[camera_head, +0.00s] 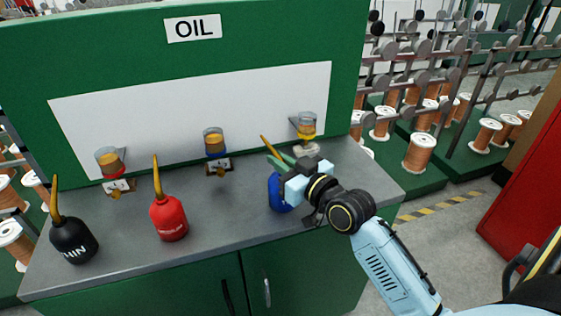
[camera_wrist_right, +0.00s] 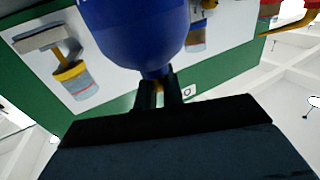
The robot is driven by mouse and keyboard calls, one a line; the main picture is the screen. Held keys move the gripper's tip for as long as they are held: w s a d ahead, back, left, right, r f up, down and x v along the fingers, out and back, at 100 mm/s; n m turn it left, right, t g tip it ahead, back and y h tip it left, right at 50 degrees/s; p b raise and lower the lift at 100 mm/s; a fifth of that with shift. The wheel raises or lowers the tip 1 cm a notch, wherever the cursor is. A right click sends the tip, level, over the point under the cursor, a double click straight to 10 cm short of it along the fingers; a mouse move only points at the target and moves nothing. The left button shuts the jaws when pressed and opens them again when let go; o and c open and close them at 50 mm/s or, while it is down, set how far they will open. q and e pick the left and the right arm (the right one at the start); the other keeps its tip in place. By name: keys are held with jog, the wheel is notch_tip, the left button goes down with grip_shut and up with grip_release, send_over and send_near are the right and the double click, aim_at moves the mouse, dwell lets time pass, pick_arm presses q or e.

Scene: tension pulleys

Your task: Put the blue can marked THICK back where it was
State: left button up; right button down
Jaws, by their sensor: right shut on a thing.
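The blue can (camera_head: 276,192) is at the right part of the grey counter, its yellow spout pointing up and to the left. My right gripper (camera_head: 281,162) is shut on its upper part, near the neck. In the right wrist view the blue can (camera_wrist_right: 140,35) fills the top middle, with the fingertips (camera_wrist_right: 160,92) at its narrow end. No marking on the can is readable. I cannot tell whether its base touches the counter. My left gripper is not in view.
On the counter (camera_head: 125,262) stand a red can (camera_head: 169,217) and a black can (camera_head: 73,240) marked "HIN". Three wall cups of amber oil (camera_head: 110,161) (camera_head: 214,141) (camera_head: 306,126) hang behind, below an OIL sign (camera_head: 193,27). Bare counter lies between the red and blue cans.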

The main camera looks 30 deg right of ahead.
jog(key=c, duration=2)
grip_release()
jog(key=shift+f, duration=0.15)
jog(key=o, duration=0.5)
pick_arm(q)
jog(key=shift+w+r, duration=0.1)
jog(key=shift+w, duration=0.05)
